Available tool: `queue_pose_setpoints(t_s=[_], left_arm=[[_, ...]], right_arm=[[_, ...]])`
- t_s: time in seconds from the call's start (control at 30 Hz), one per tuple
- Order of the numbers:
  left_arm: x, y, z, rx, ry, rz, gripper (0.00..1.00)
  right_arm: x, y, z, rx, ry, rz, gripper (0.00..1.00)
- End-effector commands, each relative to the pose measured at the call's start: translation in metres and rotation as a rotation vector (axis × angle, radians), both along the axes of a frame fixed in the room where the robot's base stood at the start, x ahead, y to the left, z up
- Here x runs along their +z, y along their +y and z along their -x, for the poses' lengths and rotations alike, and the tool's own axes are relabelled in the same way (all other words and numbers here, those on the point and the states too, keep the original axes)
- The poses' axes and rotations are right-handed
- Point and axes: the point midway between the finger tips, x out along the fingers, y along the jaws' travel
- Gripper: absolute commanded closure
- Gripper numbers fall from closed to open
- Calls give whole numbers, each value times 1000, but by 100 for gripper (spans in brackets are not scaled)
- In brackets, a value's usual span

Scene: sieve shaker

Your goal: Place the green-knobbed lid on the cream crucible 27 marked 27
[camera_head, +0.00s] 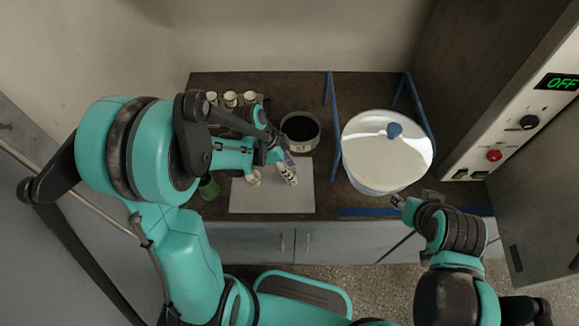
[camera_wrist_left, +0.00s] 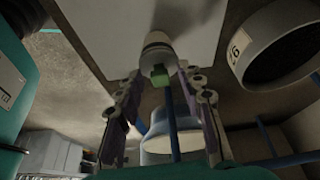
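In the left wrist view, which is upside down, a cream crucible (camera_wrist_left: 157,36) stands near the edge of the pale mat. A lid with a green knob (camera_wrist_left: 160,80) appears to sit on its mouth. The crucible's number is unreadable. My left gripper (camera_wrist_left: 160,74) points down over it, fingers apart on both sides of the knob, with gaps visible. In the head view my left gripper (camera_head: 272,173) is over the mat and its arm hides much of this spot. My right gripper (camera_head: 398,201) is far right, near the bench front; its fingers are too small to judge.
The pale mat (camera_head: 240,203) has free room at the front. Several crucibles (camera_head: 230,98) stand in a rack at the back left. A dark round pan (camera_head: 300,130) and a large white lidded vessel (camera_head: 380,165) between blue posts (camera_head: 332,110) stand to the right.

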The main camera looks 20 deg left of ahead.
Motion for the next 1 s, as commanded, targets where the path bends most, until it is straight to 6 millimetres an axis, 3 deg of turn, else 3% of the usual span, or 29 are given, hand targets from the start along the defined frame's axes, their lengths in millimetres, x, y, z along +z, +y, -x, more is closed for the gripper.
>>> queue_pose_setpoints(t_s=[0.23, 0.6, 0.87, 1.0], left_arm=[[14, 0, 0, 0, 0, 0, 62], [91, 31, 11, 2, 0, 0, 62], [118, 42, 15, 4, -1, 0, 62], [129, 41, 22, 86, 3, -21, 62]], right_arm=[[14, 0, 0, 0, 0, 0, 60], [42, 0, 0, 0, 0, 0, 60], [50, 0, 0, 0, 0, 0, 60], [50, 0, 0, 0, 0, 0, 60]])
